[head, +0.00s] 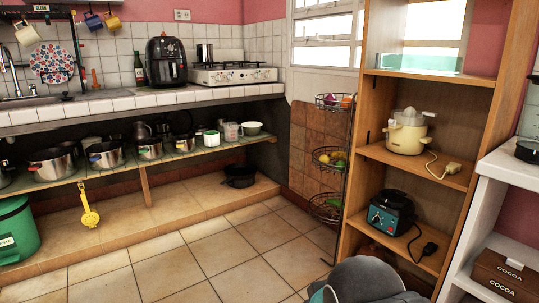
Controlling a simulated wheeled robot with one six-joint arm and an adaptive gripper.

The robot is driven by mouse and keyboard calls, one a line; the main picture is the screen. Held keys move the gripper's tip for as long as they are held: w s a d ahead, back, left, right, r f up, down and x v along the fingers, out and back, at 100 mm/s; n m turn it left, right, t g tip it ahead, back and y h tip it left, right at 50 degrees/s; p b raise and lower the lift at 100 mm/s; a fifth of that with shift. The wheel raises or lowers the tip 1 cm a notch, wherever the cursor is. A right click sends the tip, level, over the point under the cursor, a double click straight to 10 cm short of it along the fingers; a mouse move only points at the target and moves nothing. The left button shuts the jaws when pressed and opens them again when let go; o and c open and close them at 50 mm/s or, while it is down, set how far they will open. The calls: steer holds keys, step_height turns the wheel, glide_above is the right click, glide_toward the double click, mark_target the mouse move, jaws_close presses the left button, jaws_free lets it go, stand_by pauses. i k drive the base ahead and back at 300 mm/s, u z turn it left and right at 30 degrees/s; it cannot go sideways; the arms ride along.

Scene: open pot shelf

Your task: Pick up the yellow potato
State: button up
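No potato can be clearly told apart in the head view. A wire rack with stacked baskets stands in the back corner, left of the wooden shelf. The top basket (333,107) holds purple and orange-red items. A grey rounded part of my own arm shows at the bottom edge, right of centre. My gripper is not in view.
A wooden shelf (371,119) holds a cream juicer (407,135) and a teal appliance (390,213). A white unit (511,170) stands at the right. Pots line a low shelf under the counter; a green bin (18,230) stands at left. The tiled floor (215,262) is clear in the middle.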

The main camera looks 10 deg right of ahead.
mark_target(325, 158)
steer(key=u, duration=0.5)
steer(key=i, duration=1.55)
steer(key=z, duration=0.55)
steer(key=i, duration=1)
steer(key=z, duration=0.6)
